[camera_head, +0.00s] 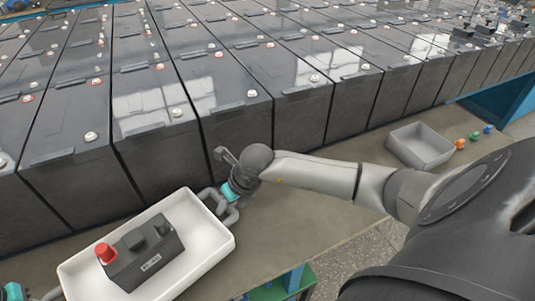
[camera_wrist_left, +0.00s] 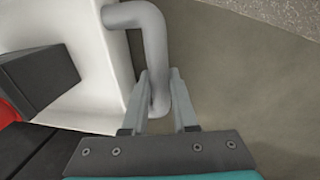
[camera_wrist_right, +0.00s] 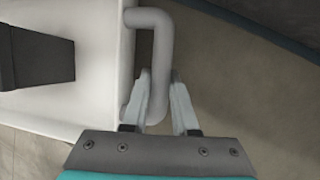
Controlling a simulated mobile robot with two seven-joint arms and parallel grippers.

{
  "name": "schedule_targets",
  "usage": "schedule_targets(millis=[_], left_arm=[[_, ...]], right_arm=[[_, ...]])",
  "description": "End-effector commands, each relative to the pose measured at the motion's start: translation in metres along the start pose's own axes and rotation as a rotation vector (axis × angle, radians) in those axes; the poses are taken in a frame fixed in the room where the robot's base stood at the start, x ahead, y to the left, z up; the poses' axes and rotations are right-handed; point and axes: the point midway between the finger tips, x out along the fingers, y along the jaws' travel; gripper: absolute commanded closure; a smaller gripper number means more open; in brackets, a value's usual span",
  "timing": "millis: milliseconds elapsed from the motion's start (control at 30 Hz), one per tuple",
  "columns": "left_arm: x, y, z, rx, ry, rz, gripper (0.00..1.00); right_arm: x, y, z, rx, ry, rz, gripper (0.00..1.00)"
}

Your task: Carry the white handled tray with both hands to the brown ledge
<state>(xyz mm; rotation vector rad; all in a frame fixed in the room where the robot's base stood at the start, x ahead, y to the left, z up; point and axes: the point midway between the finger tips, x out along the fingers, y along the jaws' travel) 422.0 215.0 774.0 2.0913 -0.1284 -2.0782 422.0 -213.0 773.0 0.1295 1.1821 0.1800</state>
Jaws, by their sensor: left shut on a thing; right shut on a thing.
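The white handled tray (camera_head: 207,236) is at the lower left of the head view, above or on the brown ledge (camera_head: 300,222); I cannot tell whether it touches. A dark grey box (camera_head: 150,262) with a red button (camera_head: 106,252) is in the tray. My right gripper (camera_head: 228,200) is shut on the tray's right handle; the right wrist view shows the handle (camera_wrist_right: 158,60) between the fingers. My left gripper (camera_wrist_left: 160,100) is shut on the other handle (camera_wrist_left: 153,40). In the head view, the left gripper is mostly cut off at the bottom left corner.
Tall dark batteries (camera_head: 235,95) in rows stand behind the ledge, close to the tray's far side. A light grey open bin (camera_head: 420,147) stands on the ledge at right, beside small orange, green and blue items (camera_head: 474,135). The ledge between tray and bin is bare.

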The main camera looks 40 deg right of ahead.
Motion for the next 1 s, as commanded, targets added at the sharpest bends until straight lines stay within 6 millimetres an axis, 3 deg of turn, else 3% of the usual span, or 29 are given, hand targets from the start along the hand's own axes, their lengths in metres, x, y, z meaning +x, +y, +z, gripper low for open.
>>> schedule_targets(millis=[167, 200, 433, 767, 1000], left_arm=[[0.006, 0.001, -0.002, 0.002, 0.005, 0.005, 1.00], [0.006, 0.000, 0.000, 0.001, 0.000, 0.003, 0.69], [0.005, 0.000, 0.000, 0.001, 0.000, 0.001, 0.43], [0.000, -0.001, -0.001, 0.001, 0.001, 0.000, 0.43], [-0.042, -0.001, -0.001, 0.001, 0.005, 0.000, 0.43]], right_arm=[[0.005, 0.001, 0.000, -0.001, -0.008, 0.005, 1.00], [0.005, 0.000, -0.002, 0.000, 0.000, 0.003, 0.69], [0.005, 0.000, -0.002, 0.000, 0.000, 0.001, 0.43], [0.005, -0.001, -0.002, 0.000, 0.000, 0.000, 0.43], [0.005, -0.001, -0.002, 0.000, 0.000, 0.000, 0.43]])
